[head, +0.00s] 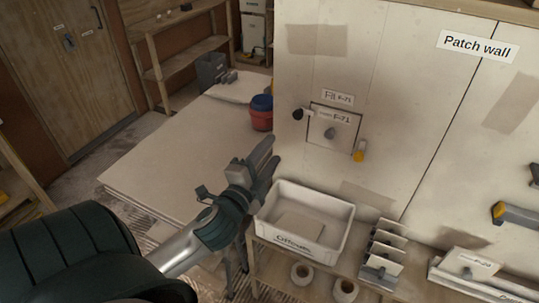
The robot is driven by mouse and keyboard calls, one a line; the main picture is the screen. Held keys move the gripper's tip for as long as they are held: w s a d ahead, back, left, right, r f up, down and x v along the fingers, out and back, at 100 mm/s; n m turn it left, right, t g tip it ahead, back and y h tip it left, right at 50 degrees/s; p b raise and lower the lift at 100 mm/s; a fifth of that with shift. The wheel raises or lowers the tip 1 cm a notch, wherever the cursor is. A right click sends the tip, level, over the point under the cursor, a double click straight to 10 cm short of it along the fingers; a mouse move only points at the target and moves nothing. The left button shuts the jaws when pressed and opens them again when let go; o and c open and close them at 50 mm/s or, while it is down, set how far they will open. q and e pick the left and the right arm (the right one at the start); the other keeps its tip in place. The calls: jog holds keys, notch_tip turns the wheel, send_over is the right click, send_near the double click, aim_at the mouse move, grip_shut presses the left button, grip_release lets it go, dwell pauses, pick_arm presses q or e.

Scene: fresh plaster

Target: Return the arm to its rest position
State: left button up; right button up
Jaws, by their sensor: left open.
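My left arm comes in from the lower left. My left gripper (266,160) is open and looks empty. It is in front of the patch wall, to the left of a marked square on it and just above and left of a white crate. My right gripper is not in view.
The white crate (262,214) stands on a low bench with a flat piece inside. The patch wall (400,90) carries a square panel (345,137) labelled F-71. A stack of boards (150,170) lies behind my gripper, with a red and blue bucket (261,113) at its far end.

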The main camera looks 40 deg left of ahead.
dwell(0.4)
pick_arm(q)
jog(key=s+d+f+n+g, duration=0.25)
jog(key=s+f+g, duration=0.2)
jog(key=f, duration=0.45)
jog(key=s+d+f+n+g, duration=0.2)
jog(key=s+f+n+g, duration=0.15)
jog(key=s+f, duration=0.4)
jog(key=s+d+f+n+g+h, duration=0.4)
jog(key=s+d+f+n+g, duration=0.15)
jog(key=s+d+f, duration=0.65)
notch_tip(320, 180, down, 27)
jog(key=s+m+g+b, duration=0.1)
jog(key=g, duration=0.1)
jog(key=s+a+f+b, duration=0.1)
jog(key=s+a+f, duration=0.1)
jog(key=s+f, duration=0.7)
jog(key=s+a+f+g+b, duration=0.1)
jog(key=s+a+f, duration=0.1)
jog(key=s+f, duration=0.8)
jog(key=shift+f, duration=0.95)
